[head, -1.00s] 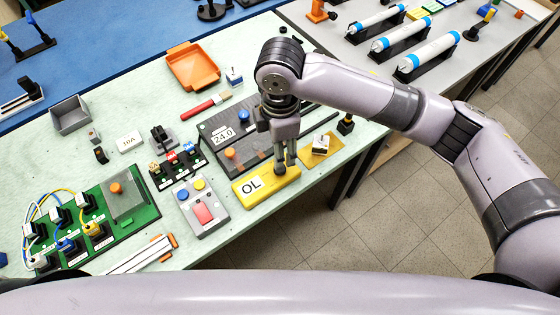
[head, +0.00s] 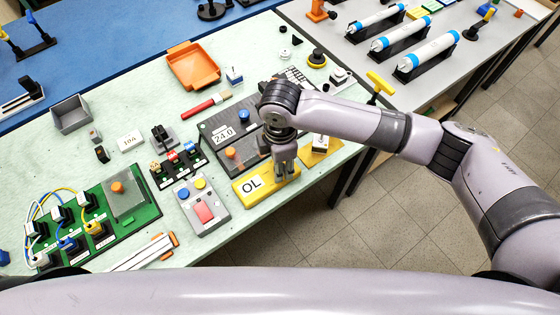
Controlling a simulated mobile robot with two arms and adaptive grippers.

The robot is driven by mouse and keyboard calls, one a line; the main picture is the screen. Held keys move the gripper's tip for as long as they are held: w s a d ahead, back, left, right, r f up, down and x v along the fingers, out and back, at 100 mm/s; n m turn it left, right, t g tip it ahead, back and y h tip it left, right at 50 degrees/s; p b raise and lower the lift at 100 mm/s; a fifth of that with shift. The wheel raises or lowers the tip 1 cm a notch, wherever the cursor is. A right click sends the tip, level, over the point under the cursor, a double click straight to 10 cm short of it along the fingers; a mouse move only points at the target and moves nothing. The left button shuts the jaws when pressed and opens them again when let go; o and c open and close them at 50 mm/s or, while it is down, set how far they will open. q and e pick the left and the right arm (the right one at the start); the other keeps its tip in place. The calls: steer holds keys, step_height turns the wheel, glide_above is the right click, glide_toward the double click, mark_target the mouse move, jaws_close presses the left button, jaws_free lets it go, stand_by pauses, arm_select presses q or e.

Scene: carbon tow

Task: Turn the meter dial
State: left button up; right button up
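The yellow meter (head: 248,198) lies near the front edge of the green bench, its display reading "OL". My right gripper (head: 285,175) points down over the right part of the meter, fingers low at its top face. The dial is hidden behind the fingers, so I cannot tell whether they touch or grip it, or how far apart they are. My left gripper is not in view.
Left of the meter is a grey box with a red button (head: 204,212). Behind it is a dark unit reading "24.0" (head: 223,136). A small lever on a yellow plate (head: 320,146) stands close on the right.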

jaws_close()
steer(key=shift+r+m+p, duration=0.2)
steer(key=shift+m+p, duration=0.1)
steer(key=shift+p, duration=0.45)
steer(key=m+p, duration=0.8)
steer(key=p, duration=0.2)
steer(key=shift+p, duration=0.35)
steer(key=shift+f+m+p, duration=0.1)
steer(key=shift+m+p, duration=1.3)
steer(key=shift+m, duration=0.3)
steer(key=shift+o, duration=1.4)
jaws_free()
steer(key=shift+f, duration=0.1)
